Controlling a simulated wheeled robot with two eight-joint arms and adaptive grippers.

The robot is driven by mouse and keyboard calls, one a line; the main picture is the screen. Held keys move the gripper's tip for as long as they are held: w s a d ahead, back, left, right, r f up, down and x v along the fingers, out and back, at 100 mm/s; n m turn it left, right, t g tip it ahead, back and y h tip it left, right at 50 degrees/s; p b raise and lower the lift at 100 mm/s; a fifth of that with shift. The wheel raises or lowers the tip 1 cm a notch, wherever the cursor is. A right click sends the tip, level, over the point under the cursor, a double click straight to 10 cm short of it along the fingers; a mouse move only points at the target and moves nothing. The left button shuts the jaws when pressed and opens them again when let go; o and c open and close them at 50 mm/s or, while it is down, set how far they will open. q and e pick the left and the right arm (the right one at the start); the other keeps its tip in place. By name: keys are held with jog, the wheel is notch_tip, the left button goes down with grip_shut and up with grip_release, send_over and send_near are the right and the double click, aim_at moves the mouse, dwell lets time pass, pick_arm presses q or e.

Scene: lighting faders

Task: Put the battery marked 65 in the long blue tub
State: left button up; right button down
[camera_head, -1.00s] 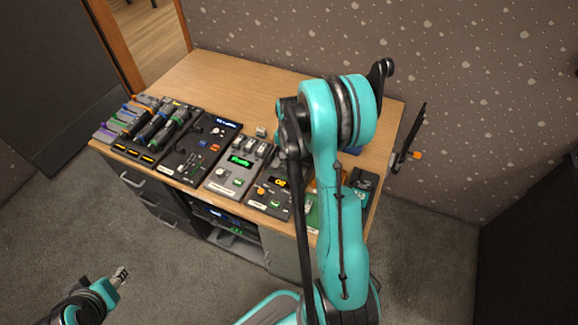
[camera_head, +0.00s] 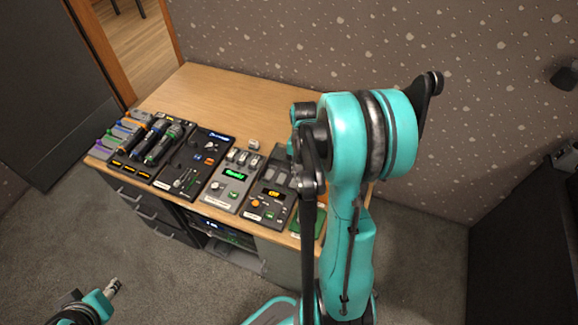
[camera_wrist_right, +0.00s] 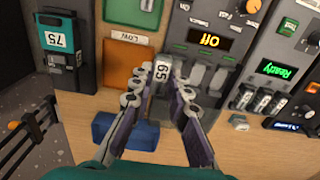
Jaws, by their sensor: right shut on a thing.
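In the right wrist view, the battery marked 65 (camera_wrist_right: 161,71) is between the fingertips of my right gripper (camera_wrist_right: 160,84), which is shut on it. A short blue box shape (camera_wrist_right: 145,138) lies on the desk below the gripper, partly hidden by the fingers; it looks like the blue tub, and the battery is apart from it. In the head view my right arm hides its gripper and the blue tub. My left gripper (camera_head: 114,287) hangs low at the left, off the desk; its jaws are too small to read.
Beside the battery are an orange tray (camera_wrist_right: 121,52) labelled LOW and a green tray (camera_wrist_right: 146,13). A teal unit marked 75 (camera_wrist_right: 62,45) stands at the left. A grey panel with an amber display (camera_wrist_right: 208,40) is at the right. The desk back (camera_head: 215,85) is clear.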

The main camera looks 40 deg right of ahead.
notch_tip(320, 180, up, 6)
jog(key=s+p, duration=0.2)
jog(key=p, duration=0.1)
jog(key=shift+s+d+f+p, duration=0.15)
jog(key=shift+s+d+p, duration=0.05)
jog(key=shift+s+p, duration=0.15)
jog(key=shift+w+a, duration=0.1)
